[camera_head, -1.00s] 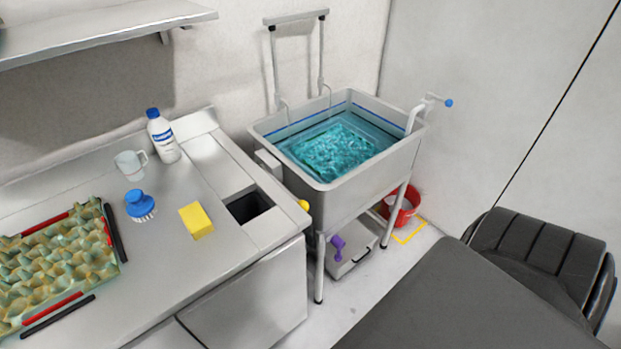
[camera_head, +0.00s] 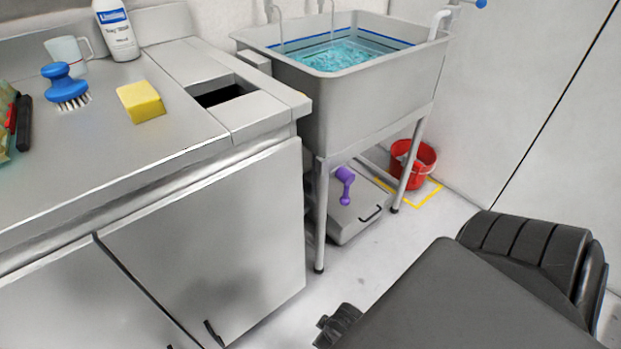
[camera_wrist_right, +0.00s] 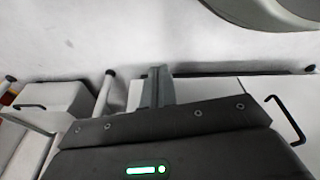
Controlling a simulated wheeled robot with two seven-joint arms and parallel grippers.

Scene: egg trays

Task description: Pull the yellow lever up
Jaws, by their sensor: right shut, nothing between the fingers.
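The rest of the lever is hidden. My right arm comes in from the lower right, and its dark gripper (camera_head: 336,326) is low over the floor, in front of the cabinet and well below the yellow piece. In the right wrist view the fingers (camera_wrist_right: 157,82) are together and empty. The lever cannot be made out in that view. My left gripper is out of view.
The sink (camera_head: 375,95) holds blue water and stands on legs right of the counter (camera_head: 130,150). A yellow sponge (camera_head: 140,101) lies on the counter. Floor in front is clear.

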